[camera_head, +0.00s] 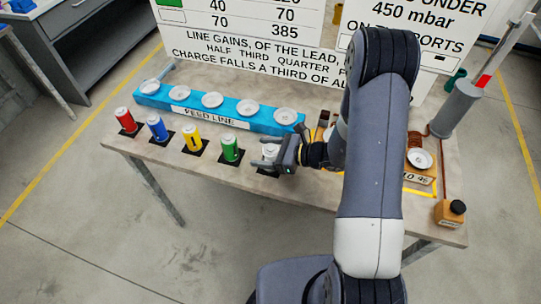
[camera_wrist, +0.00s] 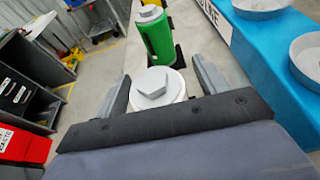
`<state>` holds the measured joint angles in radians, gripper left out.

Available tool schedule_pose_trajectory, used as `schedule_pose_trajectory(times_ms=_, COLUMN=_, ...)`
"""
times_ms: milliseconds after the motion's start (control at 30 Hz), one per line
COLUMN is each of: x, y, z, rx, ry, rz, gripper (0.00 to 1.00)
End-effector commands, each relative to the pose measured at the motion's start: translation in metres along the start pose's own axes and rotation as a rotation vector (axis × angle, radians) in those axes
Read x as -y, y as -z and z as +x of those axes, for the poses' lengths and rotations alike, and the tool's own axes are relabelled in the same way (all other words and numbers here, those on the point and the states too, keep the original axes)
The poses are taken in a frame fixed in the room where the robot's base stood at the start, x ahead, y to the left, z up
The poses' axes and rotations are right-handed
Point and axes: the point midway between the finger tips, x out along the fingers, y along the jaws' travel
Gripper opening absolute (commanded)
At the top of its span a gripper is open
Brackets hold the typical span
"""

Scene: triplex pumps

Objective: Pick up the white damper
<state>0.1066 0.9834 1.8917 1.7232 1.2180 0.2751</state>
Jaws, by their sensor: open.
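The white damper (camera_head: 270,152) stands on a black square at the right end of a row of coloured dampers on the table. In the wrist view the white damper (camera_wrist: 157,86) shows its round top with a raised hexagonal cap. My gripper (camera_head: 277,155) is open at the white damper. In the wrist view my gripper (camera_wrist: 160,78) has one finger on each side of it. The gripper body hides its lower part, and I cannot tell whether the fingers touch it.
Red (camera_head: 126,120), blue (camera_head: 158,128), yellow (camera_head: 192,138) and green (camera_head: 230,149) dampers stand to the left. The blue feed line (camera_head: 197,119) with several pale dishes lies behind. Signboards (camera_head: 250,50) rise behind.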

Motion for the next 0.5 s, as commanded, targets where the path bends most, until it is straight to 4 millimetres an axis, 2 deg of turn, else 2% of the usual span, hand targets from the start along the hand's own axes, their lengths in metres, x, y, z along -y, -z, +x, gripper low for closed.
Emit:
schedule_pose_trajectory(times_ms=167, x=0.0001, y=0.0003, z=-0.0002, rx=0.0, ry=0.0, rz=0.0, gripper=0.67)
schedule_pose_trajectory(times_ms=500, x=0.0, y=0.0002, z=-0.0004, rx=0.0, ry=0.0, rz=0.001, gripper=0.39)
